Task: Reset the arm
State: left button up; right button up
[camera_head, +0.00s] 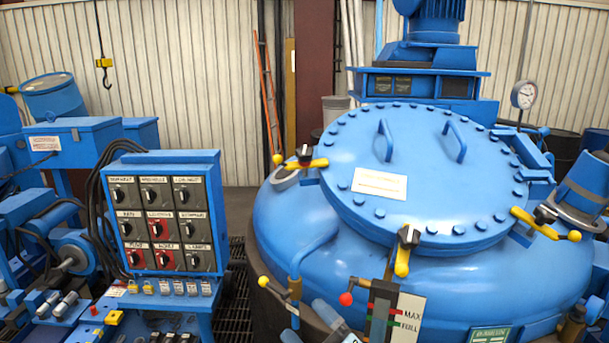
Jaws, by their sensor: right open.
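No arm stands out clearly in the head view. Pale blue and grey parts (328,314) show at the bottom middle edge, in front of the vessel. They may belong to my right arm, but I cannot tell them from the machinery. My right gripper's jaws cannot be made out clearly, and I see nothing held. My left gripper is not in view.
A big blue vessel (275,225) with a bolted round lid (430,170) and yellow-handled clamps fills the right. A control panel (165,220) with several switches stands at left. A level gauge (408,312) is at the bottom. An orange ladder (268,95) leans behind.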

jog(key=s+d+f+m+h+p, duration=0.1)
jog(key=s+d+f+m+h, duration=0.45)
jog(key=f+m, duration=0.2)
jog(key=s+d+f+m+h+p, duration=0.1)
jog(key=s+d+f+m+h, duration=0.4)
jog(key=f, duration=0.4)
jog(key=s+d+f+m+g+h, duration=0.2)
jog(key=s+d+f, duration=0.2)
jog(key=s+f, duration=0.1)
jog(key=s+d+f+m+g+h, duration=0.1)
jog(key=s+d+f+m+g, duration=0.1)
jog(key=s, duration=0.5)
notch_tip(320, 180, down, 3)
jog(key=d+m, duration=0.1)
jog(key=d, duration=0.1)
jog(key=shift+s+d+g+h+p, duration=0.3)
jog(key=shift+d+h+p, duration=0.05)
jog(key=shift+p, duration=0.05)
jog(key=shift+m, duration=0.25)
